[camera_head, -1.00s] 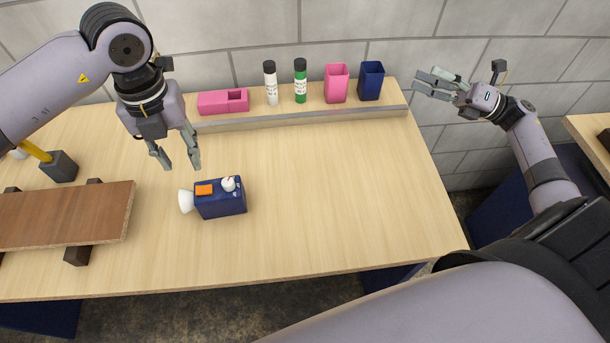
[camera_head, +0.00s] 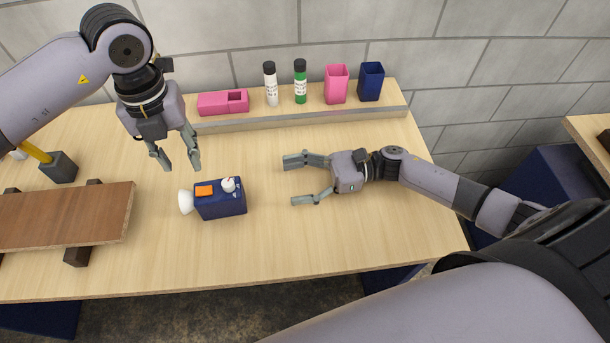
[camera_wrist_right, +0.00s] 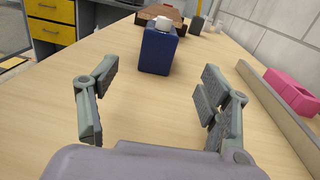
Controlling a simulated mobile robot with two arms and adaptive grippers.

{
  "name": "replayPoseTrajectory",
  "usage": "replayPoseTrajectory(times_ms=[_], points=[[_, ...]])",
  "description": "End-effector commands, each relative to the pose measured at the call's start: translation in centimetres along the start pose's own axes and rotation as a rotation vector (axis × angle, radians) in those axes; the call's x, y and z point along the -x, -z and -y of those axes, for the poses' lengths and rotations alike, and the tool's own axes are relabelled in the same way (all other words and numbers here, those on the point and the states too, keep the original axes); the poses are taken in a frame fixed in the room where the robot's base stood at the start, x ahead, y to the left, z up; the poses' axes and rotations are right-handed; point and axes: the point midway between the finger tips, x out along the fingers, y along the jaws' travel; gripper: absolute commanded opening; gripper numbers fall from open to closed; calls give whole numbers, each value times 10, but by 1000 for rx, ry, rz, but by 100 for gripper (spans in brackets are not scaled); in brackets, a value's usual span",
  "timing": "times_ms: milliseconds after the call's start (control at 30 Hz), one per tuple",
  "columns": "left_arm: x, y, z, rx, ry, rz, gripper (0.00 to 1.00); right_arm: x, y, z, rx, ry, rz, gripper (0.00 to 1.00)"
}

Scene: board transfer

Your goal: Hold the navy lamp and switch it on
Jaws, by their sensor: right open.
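The navy lamp (camera_head: 222,204) stands on the wooden table, a block-shaped body with a white lens at its left end. On its top are an orange patch (camera_head: 204,190) and a white knob (camera_head: 228,184). In the right wrist view the lamp (camera_wrist_right: 157,52) is ahead, between the fingers but beyond them. My right gripper (camera_head: 298,180) is open and empty, to the right of the lamp, its fingers pointing at it; its fingers also frame the right wrist view (camera_wrist_right: 160,105). My left gripper (camera_head: 181,163) is open and empty, just above and behind the lamp, apart from it.
A brown board (camera_head: 65,217) lies on supports at left. The table's front middle is clear.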

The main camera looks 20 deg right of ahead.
Motion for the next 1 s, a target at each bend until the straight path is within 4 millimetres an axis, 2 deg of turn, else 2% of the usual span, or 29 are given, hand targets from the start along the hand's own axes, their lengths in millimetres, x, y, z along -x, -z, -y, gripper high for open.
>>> replayPoseTrajectory(times_ms=[600,800,1000], points=[[0,0,0,0,0,0,33,-120,-1,0,-1,-1,3,72],[0,0,0,0,0,0,33,-147,-1,0,-2,0,2,72],[0,0,0,0,0,0,33,-156,0,0,-1,1,0,72]])
